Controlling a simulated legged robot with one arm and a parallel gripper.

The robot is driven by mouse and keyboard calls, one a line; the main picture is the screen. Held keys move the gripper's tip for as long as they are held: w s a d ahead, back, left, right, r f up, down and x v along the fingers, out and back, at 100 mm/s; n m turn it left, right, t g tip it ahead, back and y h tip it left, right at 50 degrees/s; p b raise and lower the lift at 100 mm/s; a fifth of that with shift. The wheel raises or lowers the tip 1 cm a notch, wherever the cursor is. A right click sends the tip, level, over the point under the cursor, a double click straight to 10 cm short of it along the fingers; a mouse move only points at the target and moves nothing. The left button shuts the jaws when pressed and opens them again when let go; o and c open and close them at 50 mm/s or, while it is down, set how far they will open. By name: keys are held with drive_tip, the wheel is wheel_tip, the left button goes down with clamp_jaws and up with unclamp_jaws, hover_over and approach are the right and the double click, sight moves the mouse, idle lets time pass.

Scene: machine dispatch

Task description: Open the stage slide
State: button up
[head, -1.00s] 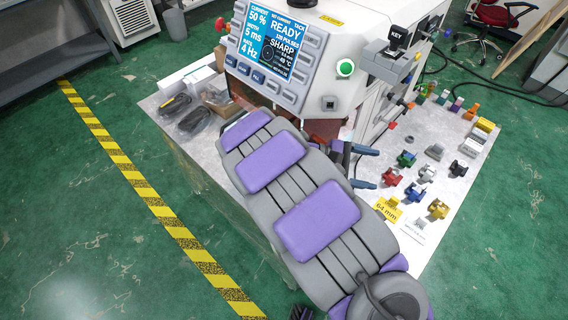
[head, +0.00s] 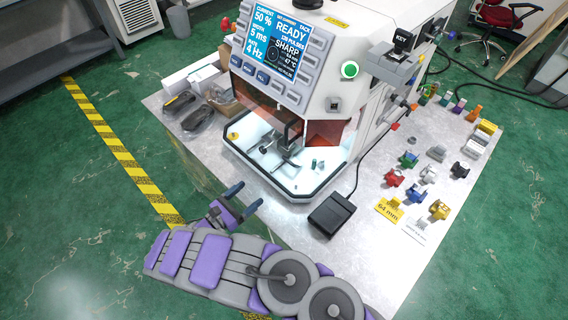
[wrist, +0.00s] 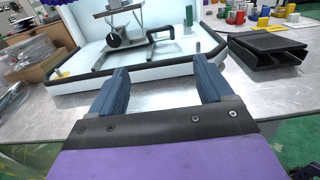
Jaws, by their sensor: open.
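The white machine (head: 345,75) stands on the bench with its lit work chamber facing me. A white chamber floor (head: 308,178) with a black rim reaches out at the front. A metal stage mechanism (head: 283,148) stands on it, also in the wrist view (wrist: 122,38). A dark bracket-shaped handle (wrist: 165,45) shows beside the mechanism; I cannot tell which part is the slide. My gripper (head: 243,198) is open and empty, in front of the chamber's left side and apart from it. In the wrist view my gripper (wrist: 158,82) points toward the chamber.
A black pedal (head: 332,213) lies on the bench right of the chamber. Several coloured parts (head: 410,160) and a yellow "64 mm" tag (head: 389,210) lie farther right. An orange-tinted shield (head: 265,108) hangs over the chamber opening.

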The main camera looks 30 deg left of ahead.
drive_tip(key=b+x, duration=0.3)
drive_tip(key=x, duration=1.4)
drive_tip(key=shift+w, duration=0.15)
